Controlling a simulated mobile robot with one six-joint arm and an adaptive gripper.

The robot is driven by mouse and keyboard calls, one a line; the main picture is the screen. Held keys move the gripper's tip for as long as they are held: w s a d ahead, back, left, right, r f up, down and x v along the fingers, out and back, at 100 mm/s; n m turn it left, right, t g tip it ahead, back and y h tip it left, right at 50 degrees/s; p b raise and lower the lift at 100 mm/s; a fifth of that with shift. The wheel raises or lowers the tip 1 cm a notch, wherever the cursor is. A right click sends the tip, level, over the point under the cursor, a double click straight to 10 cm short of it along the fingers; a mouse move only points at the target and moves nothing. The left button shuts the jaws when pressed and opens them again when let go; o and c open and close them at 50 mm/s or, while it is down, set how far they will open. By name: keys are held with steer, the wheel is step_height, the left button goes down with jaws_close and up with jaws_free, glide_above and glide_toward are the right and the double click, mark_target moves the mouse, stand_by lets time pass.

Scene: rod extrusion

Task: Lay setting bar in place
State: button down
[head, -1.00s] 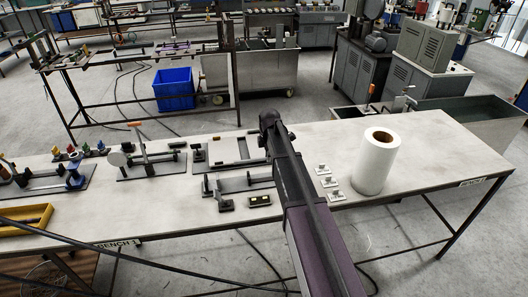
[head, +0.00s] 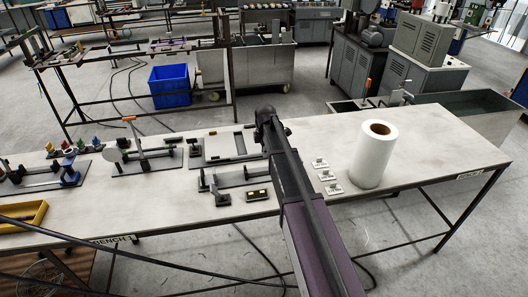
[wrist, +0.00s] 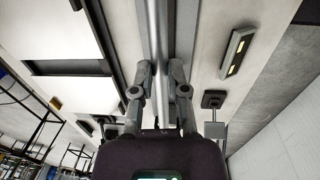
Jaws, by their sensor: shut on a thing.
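A long shiny round bar, which I take to be the setting bar (wrist: 157,22), runs up the middle of the wrist view. My gripper (wrist: 161,68) is shut on it, with a finger on each side. The bar lies above or along the grey rail of a bench fixture (head: 236,178); I cannot tell whether they touch. The grey rail also shows beside the bar in the wrist view (wrist: 188,25). In the head view my arm hides the gripper and the bar. A black foot (head: 223,199) stands at the fixture's near left.
A black block with yellow windows (head: 257,196) lies before the fixture. A pale framed plate (head: 223,147) lies behind it. Several small white-based pieces (head: 327,176) and a white roll (head: 374,156) stand right of my arm. Other fixtures (head: 143,159) fill the bench's left.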

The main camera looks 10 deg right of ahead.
steer(key=shift+f+b, duration=3.15)
steer(key=shift+f, duration=0.2)
steer(key=c, duration=0.6)
jaws_free()
steer(key=shift+o, duration=0.2)
steer(key=shift+r, duration=0.15)
step_height(320, 180, up, 8)
steer(key=p, duration=0.8)
steer(key=shift+r+p, duration=0.15)
steer(key=shift+p, duration=0.15)
